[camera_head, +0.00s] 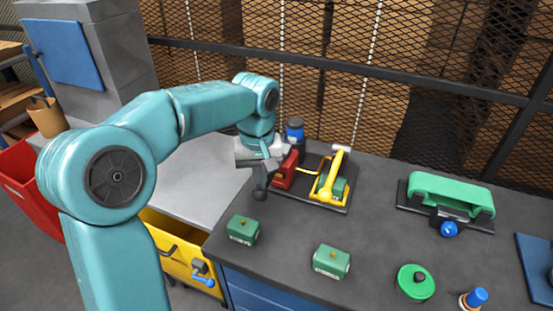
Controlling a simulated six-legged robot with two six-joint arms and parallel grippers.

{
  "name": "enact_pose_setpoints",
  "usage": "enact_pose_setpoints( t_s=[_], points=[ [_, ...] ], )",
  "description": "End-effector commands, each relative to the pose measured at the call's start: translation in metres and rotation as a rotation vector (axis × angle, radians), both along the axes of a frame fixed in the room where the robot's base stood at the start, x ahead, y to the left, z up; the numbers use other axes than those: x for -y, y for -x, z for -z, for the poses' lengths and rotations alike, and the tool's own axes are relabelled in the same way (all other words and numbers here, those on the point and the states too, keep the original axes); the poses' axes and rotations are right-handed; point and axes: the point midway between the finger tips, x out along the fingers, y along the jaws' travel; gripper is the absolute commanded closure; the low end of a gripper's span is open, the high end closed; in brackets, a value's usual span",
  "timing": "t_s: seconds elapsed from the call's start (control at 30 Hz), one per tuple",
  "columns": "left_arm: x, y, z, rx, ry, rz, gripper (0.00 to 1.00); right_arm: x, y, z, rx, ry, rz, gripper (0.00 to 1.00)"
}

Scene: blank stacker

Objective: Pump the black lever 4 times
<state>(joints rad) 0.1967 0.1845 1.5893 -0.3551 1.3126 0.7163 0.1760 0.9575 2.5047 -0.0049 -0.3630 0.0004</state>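The black lever shows as a round black knob (260,195) on a short dark stem, by the red block (285,173) of a device on a dark base plate (338,206). My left gripper (260,172) points down right above the knob, at or around the stem. Its fingers are small and partly hidden, so I cannot tell whether they grip the stem. The device also has a black and blue cylinder (295,133) behind the red block and a yellow frame (329,181) with a pale-ended handle. My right gripper is not in view.
Green blocks (243,230) (331,262) sit in front on the dark bench (290,240). A green press-like device (450,193), a round green disc (415,282) and a blue-topped knob (476,298) stand to the right. A mesh fence (440,70) rises behind.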

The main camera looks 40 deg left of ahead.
Motion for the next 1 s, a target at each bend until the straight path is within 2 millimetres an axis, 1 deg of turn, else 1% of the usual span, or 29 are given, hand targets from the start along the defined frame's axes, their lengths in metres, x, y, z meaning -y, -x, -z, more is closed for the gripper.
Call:
enact_pose_setpoints(
  t_s=[0.03, 0.2, 0.27, 0.47, 0.57, 1.0],
  points=[
    [0.000, 0.000, 0.008, -0.001, 0.000, 0.000, 1.00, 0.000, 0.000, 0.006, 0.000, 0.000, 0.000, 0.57],
    [0.000, 0.000, 0.020, -0.001, 0.000, 0.000, 1.00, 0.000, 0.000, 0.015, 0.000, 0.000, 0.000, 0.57],
    [0.000, 0.000, 0.016, -0.001, 0.000, 0.000, 1.00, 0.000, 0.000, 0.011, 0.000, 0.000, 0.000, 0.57],
    [0.000, 0.000, 0.014, -0.001, 0.000, 0.001, 1.00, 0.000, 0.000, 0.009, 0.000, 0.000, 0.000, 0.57],
    [0.000, 0.000, 0.005, -0.001, 0.000, 0.001, 1.00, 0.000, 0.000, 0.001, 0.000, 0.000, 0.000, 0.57],
    [0.000, 0.000, -0.055, -0.001, 0.001, 0.001, 1.00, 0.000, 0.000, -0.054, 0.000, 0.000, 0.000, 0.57]
  ],
)
